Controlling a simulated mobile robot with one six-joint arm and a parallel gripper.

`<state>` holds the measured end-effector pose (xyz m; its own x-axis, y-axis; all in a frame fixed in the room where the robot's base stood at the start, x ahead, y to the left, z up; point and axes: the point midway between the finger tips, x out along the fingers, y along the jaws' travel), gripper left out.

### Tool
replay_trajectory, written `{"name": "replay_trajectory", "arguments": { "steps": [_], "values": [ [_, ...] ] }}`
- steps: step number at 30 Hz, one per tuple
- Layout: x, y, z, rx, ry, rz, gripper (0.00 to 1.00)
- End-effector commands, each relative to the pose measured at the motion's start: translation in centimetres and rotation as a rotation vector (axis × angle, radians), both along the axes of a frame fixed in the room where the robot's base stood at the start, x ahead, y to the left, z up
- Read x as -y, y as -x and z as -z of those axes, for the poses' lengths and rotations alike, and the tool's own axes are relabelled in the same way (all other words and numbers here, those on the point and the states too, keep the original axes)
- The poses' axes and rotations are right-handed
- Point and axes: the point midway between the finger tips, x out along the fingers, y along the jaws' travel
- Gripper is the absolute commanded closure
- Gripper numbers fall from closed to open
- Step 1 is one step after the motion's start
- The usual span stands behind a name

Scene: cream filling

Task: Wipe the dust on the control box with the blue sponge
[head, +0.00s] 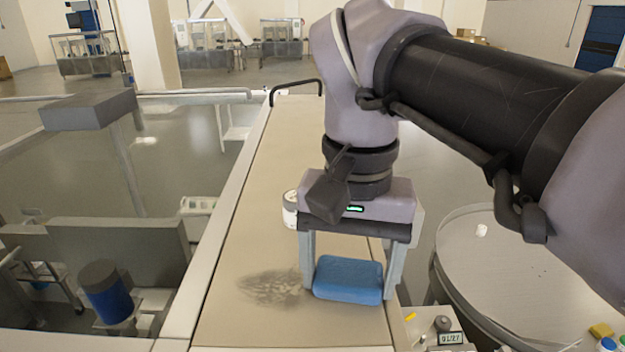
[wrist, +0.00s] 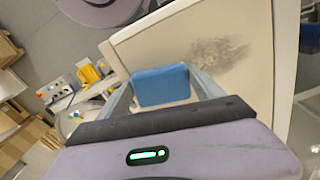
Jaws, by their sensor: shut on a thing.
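A blue sponge (head: 348,279) is held between the two fingers of my gripper (head: 348,290), which is shut on it. It also shows between the fingers in the wrist view (wrist: 162,86). The long beige top of the control box (head: 265,190) lies below. A dark grey dust smudge (head: 272,288) is on it, just left of the sponge in the head view. The dust also shows in the wrist view (wrist: 217,53), up and right of the sponge. The sponge is over or near the box's right edge; I cannot tell whether it touches the surface.
A small panel with a display (head: 450,338) is at the bottom right. Grey machinery with a blue cylinder (head: 103,290) is at the left.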

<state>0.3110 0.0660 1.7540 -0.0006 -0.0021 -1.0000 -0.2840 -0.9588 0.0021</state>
Motion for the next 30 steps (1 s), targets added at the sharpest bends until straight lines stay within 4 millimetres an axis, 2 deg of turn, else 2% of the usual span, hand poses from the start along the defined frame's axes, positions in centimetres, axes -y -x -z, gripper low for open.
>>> {"name": "replay_trajectory", "arguments": {
  "steps": [4, 12, 19, 26, 30],
  "values": [
    [-0.2, 0.0, -0.2, 0.001, 0.001, -0.001, 0.56],
    [-3.1, -0.2, 0.0, 0.001, 0.0, -0.003, 0.56],
    [-4.0, -0.3, 0.0, 0.0, -0.001, -0.001, 0.56],
    [-6.6, -0.5, -0.1, 0.001, -0.001, -0.004, 0.56],
    [-7.1, -0.6, -0.1, 0.001, -0.001, 0.0, 0.56]
  ]
}}
